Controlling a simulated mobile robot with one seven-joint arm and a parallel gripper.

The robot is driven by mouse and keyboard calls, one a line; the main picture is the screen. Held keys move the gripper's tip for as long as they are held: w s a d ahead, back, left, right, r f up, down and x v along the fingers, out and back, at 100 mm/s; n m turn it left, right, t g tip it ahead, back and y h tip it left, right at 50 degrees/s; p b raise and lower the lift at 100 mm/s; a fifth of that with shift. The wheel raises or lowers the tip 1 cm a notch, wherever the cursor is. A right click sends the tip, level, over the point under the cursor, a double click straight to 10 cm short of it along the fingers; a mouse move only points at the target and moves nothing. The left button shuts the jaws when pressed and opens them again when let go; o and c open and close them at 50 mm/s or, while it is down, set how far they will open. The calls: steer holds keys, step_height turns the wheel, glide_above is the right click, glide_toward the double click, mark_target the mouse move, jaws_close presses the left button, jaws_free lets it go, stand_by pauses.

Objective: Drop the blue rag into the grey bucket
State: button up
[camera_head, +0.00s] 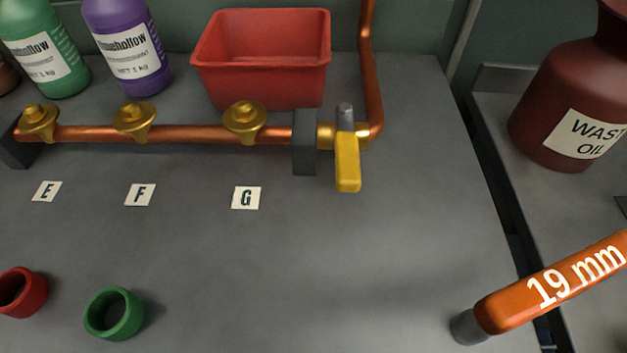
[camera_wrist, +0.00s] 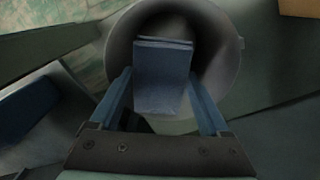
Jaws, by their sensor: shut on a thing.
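In the wrist view, my gripper (camera_wrist: 162,84) is shut on the blue rag (camera_wrist: 162,90), a folded dark blue piece held between the two fingers. The grey bucket (camera_wrist: 229,62) is beyond the fingers, with its round opening facing the camera. The rag overlaps the opening in the picture. Its far end lies in front of the dark inside, and I cannot tell whether it is above the rim or below it. The rag hides part of the bucket's inside and near rim. The rag, bucket and gripper do not show in the head view.
The head view shows a bench with a copper pipe (camera_head: 190,133), brass valves and a yellow handle (camera_head: 347,163). A red bin (camera_head: 262,60) and bottles stand behind. A waste oil jug (camera_head: 570,105) is at right. In the wrist view, a tan block (camera_wrist: 300,8) is at upper right.

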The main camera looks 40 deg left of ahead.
steer(key=shift+f+b, duration=0.3)
steer(key=shift+f, duration=0.35)
steer(key=shift+r, duration=0.1)
steer(key=o, duration=1)
step_height(320, 180, up, 12)
steer(key=p, duration=0.5)
steer(key=shift+p, duration=0.4)
